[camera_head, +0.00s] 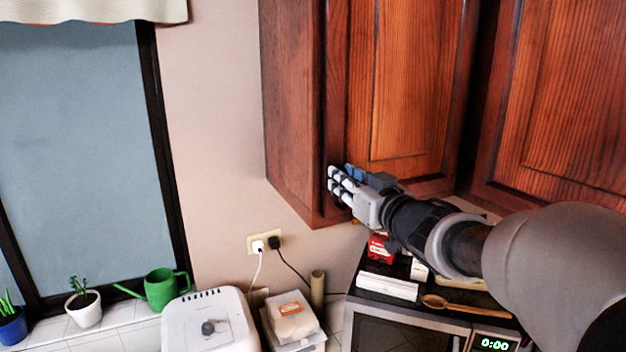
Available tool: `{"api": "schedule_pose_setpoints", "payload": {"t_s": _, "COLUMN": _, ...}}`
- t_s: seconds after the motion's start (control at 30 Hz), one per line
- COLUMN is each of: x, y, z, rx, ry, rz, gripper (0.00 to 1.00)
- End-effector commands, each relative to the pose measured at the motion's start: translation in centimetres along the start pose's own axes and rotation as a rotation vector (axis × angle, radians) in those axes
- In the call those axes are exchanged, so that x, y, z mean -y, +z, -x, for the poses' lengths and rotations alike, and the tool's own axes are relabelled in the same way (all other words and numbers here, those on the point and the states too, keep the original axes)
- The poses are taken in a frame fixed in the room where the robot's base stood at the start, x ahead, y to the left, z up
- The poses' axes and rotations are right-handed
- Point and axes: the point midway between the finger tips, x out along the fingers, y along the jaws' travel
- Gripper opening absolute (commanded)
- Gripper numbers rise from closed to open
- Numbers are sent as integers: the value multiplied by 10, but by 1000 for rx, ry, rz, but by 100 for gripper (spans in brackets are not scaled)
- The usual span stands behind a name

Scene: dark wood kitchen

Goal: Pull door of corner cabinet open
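The corner cabinet is reddish-brown wood and hangs on the wall at upper centre. Its panelled door (405,90) looks shut, or nearly so. My gripper (337,180) is at the lower left part of this door, near its left edge and the cabinet's front corner. My arm comes in from the lower right. The fingers are seen end-on and small, so I cannot tell whether they are open or shut, or whether they touch the door. No handle shows; the gripper may hide one.
Another wood cabinet door (560,100) is at the right. Below are a microwave (400,332) with boxes and a wooden spoon (460,307) on top, a white appliance (210,322) and a wall socket (264,242). A window with potted plants and a green watering can (162,288) is at the left.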

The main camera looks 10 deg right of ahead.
Motion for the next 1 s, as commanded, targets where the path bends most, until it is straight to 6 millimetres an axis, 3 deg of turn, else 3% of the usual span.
{"api": "schedule_pose_setpoints", "payload": {"t_s": 0.27, "x": 0, "y": 0, "z": 0, "rx": 0, "ry": 0, "rz": 0, "gripper": 0}}
{"api": "schedule_pose_setpoints", "payload": {"t_s": 1.0, "x": -4, "y": -1, "z": 5, "rx": 0, "ry": -8, "rz": 0, "gripper": 0}}
